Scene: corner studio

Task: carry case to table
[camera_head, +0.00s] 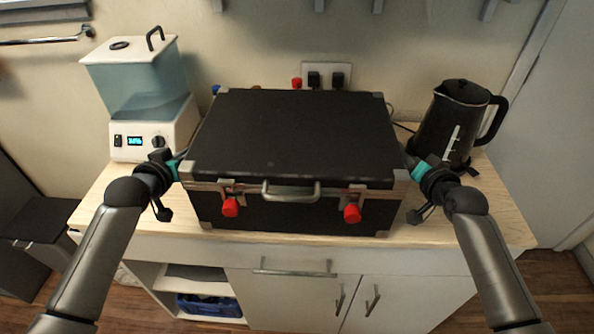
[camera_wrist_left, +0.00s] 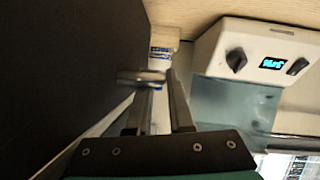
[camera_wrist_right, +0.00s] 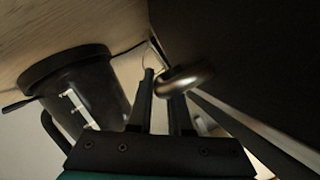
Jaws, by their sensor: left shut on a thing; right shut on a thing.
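The black case (camera_head: 295,135) has metal corners, a grey front handle (camera_head: 291,192) and two red latches. It is closed and level at the middle of the wooden cabinet top (camera_head: 440,225); I cannot tell if it rests there or hangs just above. My left gripper (camera_head: 176,168) is shut on a metal side handle (camera_wrist_left: 141,76) at the case's left side. My right gripper (camera_head: 420,172) is shut on the matching side handle (camera_wrist_right: 186,78) at its right side. The case's dark sides fill part of both wrist views. No table other than this cabinet shows.
A white dispenser with a bluish tank (camera_head: 140,95) stands left of the case, near my left gripper. A black kettle (camera_head: 455,120) stands close to my right gripper. A wall socket (camera_head: 327,76) is behind. The cabinet's front edge lies just before the case.

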